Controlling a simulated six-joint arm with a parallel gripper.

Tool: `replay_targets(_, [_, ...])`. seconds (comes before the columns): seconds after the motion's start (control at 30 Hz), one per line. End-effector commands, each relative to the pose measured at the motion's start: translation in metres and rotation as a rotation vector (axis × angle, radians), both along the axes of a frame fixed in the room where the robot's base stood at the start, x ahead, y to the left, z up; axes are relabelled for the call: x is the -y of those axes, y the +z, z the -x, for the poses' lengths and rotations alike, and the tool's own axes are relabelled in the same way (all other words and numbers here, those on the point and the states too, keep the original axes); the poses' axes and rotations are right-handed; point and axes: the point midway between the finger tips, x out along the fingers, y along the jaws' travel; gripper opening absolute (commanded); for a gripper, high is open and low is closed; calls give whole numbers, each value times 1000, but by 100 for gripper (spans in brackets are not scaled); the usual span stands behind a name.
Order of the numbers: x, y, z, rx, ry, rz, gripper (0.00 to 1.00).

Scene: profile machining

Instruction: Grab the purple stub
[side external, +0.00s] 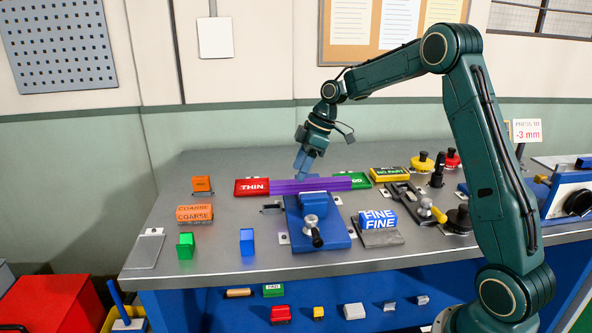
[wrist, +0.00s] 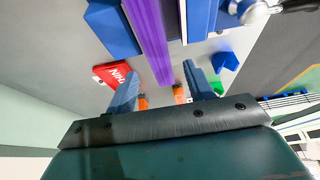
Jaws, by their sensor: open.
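A long purple bar (side external: 290,187), the only purple piece I see, lies level across the blue vise (side external: 336,240). In the wrist view the purple bar (wrist: 150,38) runs from the top edge down between the blue vise jaws, its near end close to the gap between my fingers. My gripper (side external: 300,176) is above and behind the bar's left part, pointing down. In the wrist view my gripper (wrist: 160,72) has its two blue fingers spread with nothing held between them. Whether the fingers touch the bar cannot be told.
A red THIN block (side external: 252,187) is at the bar's left end and a green block (side external: 357,179) behind its right end. A FINE block (side external: 377,220) stands right of the vise. Orange blocks (side external: 195,214), a green block (side external: 186,246) and a blue block (side external: 247,242) stand left.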

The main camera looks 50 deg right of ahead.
Motion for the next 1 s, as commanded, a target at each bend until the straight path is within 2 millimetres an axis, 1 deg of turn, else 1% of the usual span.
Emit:
replay_targets(0.3, [-10, -32, -9, -2, 2, -1, 53])
replay_targets(0.43, [-12, -42, -12, -2, 2, 0, 53])
replay_targets(0.57, [-13, -44, -13, -1, 2, 1, 53])
replay_targets(1.0, [-12, -44, -12, -1, 1, 0, 53])
